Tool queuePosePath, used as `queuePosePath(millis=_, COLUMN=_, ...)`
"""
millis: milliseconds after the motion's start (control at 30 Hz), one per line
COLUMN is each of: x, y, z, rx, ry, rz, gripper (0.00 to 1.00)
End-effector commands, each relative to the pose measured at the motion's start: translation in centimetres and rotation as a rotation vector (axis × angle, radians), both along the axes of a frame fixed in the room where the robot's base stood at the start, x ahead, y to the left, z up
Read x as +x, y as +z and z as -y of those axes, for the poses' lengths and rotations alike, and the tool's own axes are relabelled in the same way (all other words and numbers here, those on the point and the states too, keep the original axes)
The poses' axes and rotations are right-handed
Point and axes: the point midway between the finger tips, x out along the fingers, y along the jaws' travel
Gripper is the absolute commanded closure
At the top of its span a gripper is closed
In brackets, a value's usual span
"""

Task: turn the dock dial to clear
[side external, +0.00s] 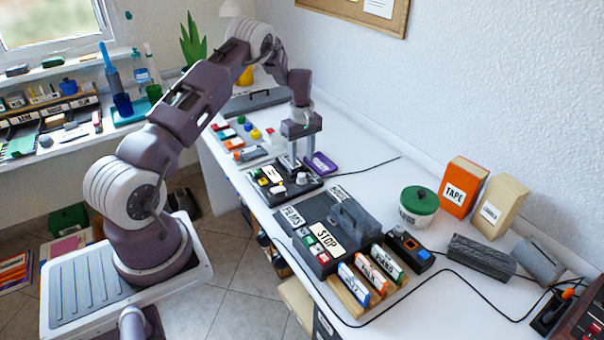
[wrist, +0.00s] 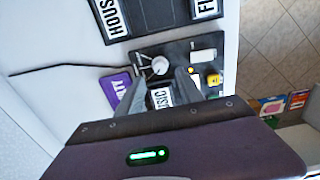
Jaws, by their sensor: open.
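The dock (side external: 285,187) is a low black box on the white bench; it also shows in the wrist view (wrist: 212,45). Its dial (side external: 301,178) is a round pale knob; in the wrist view the dial (wrist: 160,66) stands on the dark top with thin pale marks to its left. I cannot read its setting. My gripper (side external: 299,166) points down over the dock, open and empty. In the wrist view its two grey fingers (wrist: 162,88) reach toward the dial, one on each side below it. I cannot tell whether they touch it.
A purple case (side external: 320,163) lies close behind the dock. A white label (wrist: 160,97) reading partly "USIC" lies between the fingers. A black cable (side external: 365,166) runs across clear bench.

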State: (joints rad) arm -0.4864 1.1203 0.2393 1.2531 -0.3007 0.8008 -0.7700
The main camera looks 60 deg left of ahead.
Motion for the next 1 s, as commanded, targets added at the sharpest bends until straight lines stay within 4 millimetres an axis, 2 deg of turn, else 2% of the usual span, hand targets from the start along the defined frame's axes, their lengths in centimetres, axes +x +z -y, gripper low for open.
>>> queuePosePath(millis=200, x=-0.1, y=-4.2, z=0.1, rx=-0.003, ry=0.000, rz=-0.003, gripper=0.56)
queuePosePath(millis=333, x=0.0, y=-6.1, z=0.1, rx=-0.002, ry=-0.001, rz=-0.002, gripper=0.56)
queuePosePath(millis=467, x=0.0, y=-6.8, z=0.1, rx=-0.002, ry=-0.002, rz=-0.001, gripper=0.56)
queuePosePath(millis=667, x=0.0, y=-6.8, z=0.1, rx=-0.002, ry=-0.003, rz=0.000, gripper=0.56)
queuePosePath(millis=800, x=0.0, y=-6.8, z=0.1, rx=-0.002, ry=-0.004, rz=-0.001, gripper=0.84)
queuePosePath(millis=900, x=0.0, y=-6.8, z=0.1, rx=-0.002, ry=-0.004, rz=-0.001, gripper=1.00)
queuePosePath(millis=1000, x=0.0, y=-6.7, z=0.1, rx=-0.002, ry=-0.004, rz=-0.001, gripper=1.00)
